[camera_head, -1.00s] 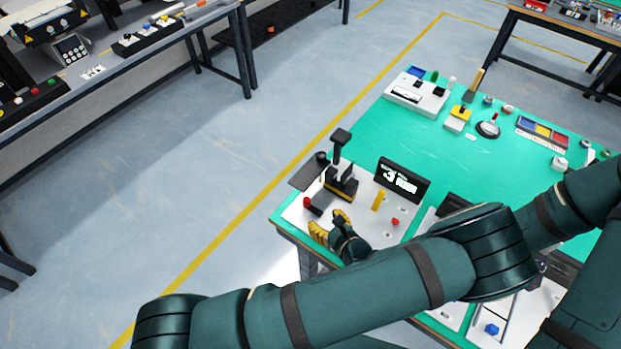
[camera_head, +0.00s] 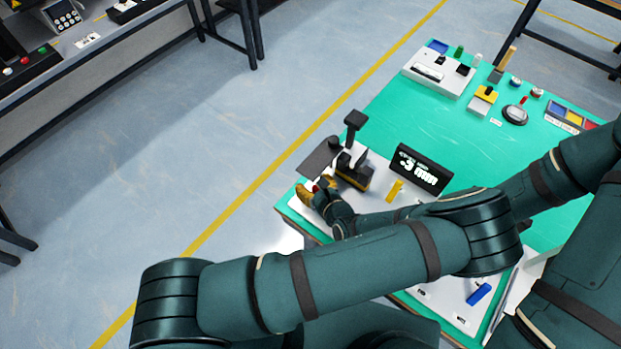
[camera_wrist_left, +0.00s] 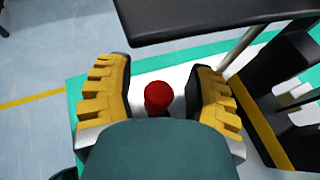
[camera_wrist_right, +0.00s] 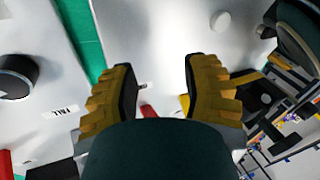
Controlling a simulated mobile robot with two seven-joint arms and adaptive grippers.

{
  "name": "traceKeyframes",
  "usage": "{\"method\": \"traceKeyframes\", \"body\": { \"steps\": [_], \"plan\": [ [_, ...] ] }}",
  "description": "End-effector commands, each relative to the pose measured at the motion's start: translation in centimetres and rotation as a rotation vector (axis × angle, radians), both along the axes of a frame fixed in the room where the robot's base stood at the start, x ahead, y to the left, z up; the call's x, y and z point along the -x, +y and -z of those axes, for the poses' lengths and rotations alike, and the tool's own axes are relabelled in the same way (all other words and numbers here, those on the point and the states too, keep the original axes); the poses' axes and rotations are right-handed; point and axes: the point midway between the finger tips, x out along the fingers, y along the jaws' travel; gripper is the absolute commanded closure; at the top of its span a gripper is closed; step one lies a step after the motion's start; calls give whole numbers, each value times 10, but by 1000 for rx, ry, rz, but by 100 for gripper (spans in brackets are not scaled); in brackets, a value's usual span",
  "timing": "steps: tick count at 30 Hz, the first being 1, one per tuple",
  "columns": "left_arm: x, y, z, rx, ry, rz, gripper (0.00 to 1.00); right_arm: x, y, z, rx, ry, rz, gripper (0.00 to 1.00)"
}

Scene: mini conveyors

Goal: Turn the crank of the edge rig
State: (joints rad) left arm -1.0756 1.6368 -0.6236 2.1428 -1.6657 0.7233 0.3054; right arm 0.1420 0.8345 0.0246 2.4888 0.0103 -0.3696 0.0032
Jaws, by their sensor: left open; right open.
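The edge rig stands at the table's near-left corner in the head view, with a dark flat plate (camera_head: 320,160) and a black upright (camera_head: 355,135). The crank's red knob (camera_wrist_left: 157,96) shows in the left wrist view. My left gripper (camera_wrist_left: 158,68) is open, with one yellow finger on each side of the knob and visible gaps to it. In the head view the left gripper (camera_head: 316,189) is beside the rig, below the plate. My right gripper (camera_wrist_right: 160,67) is open over a pale surface, with a red part partly hidden behind its palm; my arms hide it in the head view.
The dark plate (camera_wrist_left: 210,18) overhangs close ahead of the left fingers. A black post with a yellow edge (camera_wrist_left: 262,120) stands to their right. A black display (camera_head: 422,168) and yellow block (camera_head: 395,190) stand right of the rig. Floor is open left of the green table (camera_head: 400,118).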

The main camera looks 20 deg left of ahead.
Motion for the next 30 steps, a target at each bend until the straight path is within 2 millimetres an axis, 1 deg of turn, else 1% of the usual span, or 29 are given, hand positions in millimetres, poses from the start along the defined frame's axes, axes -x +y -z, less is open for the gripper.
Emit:
{"method": "traceKeyframes", "body": {
  "steps": [11, 12, 14, 15, 16, 30],
  "plan": [
    [0, 1, 1, 0, 0, 1, 48, 0, 0, 1, 1, 0, 0, 53],
    [0, 1, 1, 0, 0, 1, 62, 0, 0, 1, 1, 0, 0, 53],
    [0, 1, 1, 0, 0, 1, 83, 0, 0, 1, 1, 0, 0, 53],
    [0, 1, 1, 0, 0, 1, 97, 0, 0, 1, 1, 0, 0, 53],
    [0, 1, 1, 0, 0, 1, 100, 0, 0, 1, 1, 0, 0, 53],
    [-1, -1, 1, 3, -1, 5, 100, 0, 0, 1, 0, 1, 0, 53]
  ]
}}
